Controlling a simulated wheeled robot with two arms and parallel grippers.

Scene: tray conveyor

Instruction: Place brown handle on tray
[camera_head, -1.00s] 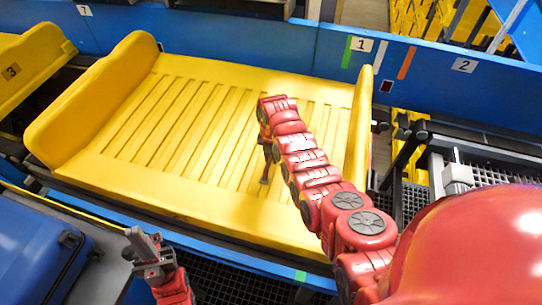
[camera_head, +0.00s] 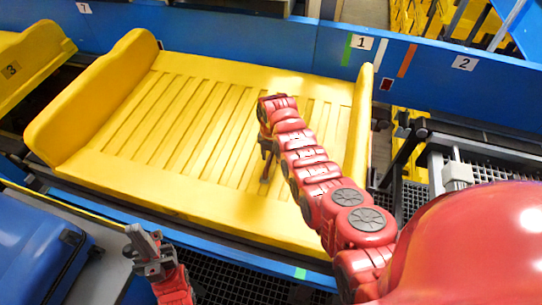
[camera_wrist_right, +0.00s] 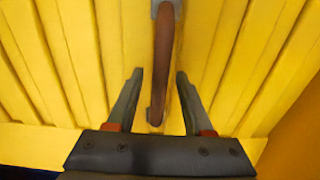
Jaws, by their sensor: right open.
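The yellow tray (camera_head: 190,190) lies on the conveyor, with raised walls at its left and right ends and a ribbed floor. The brown handle (camera_wrist_right: 162,60) lies on or just above the ribbed floor in the right wrist view. It is a long brown bar with grey ends, and its near part is between my right fingers. My right gripper (camera_wrist_right: 158,75) is open, with a gap on both sides of the handle. In the head view my right arm reaches over the tray and largely hides this spot. My left gripper (camera_head: 146,236) is in front of the tray, with no object visible in it.
A blue case (camera_head: 40,245) stands at the lower left. A blue rail (camera_head: 250,40) with number labels runs behind the tray. Another yellow tray (camera_head: 30,60) is at the far left. Dark rollers and metal frames (camera_head: 450,155) are at the right. The tray's left part is clear.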

